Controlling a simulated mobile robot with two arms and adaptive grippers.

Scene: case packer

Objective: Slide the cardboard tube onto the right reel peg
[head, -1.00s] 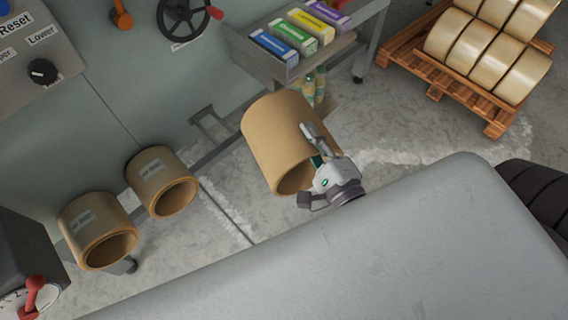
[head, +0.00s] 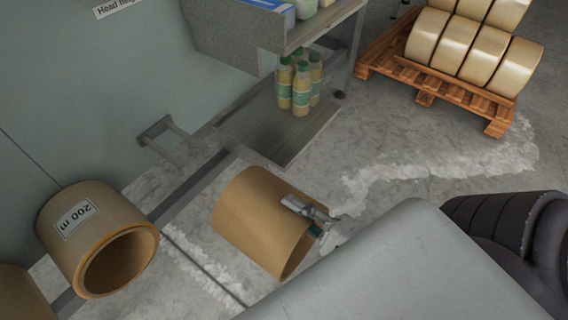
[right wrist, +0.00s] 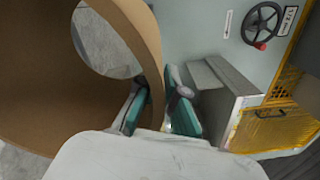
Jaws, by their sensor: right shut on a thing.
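The cardboard tube (head: 258,217) is a wide, plain brown hollow cylinder held tilted in the middle of the head view, above the floor. My right gripper (head: 308,217) is shut on its wall near the lower right end. In the right wrist view the fingers (right wrist: 160,108) pinch the tube's wall (right wrist: 150,50), one inside and one outside. A brown hollow roll labelled "200 m" (head: 97,238) is at the machine's side at left, apart from the tube. A second roll (head: 18,298) is cut off at the lower left. My left gripper is not in view.
A grey bracket (head: 170,138) juts from the machine panel (head: 90,100). A shelf (head: 285,148) holds several bottles (head: 300,88) behind the tube. A wooden pallet (head: 425,82) with tape rolls (head: 475,50) stands at upper right. Floor between is clear.

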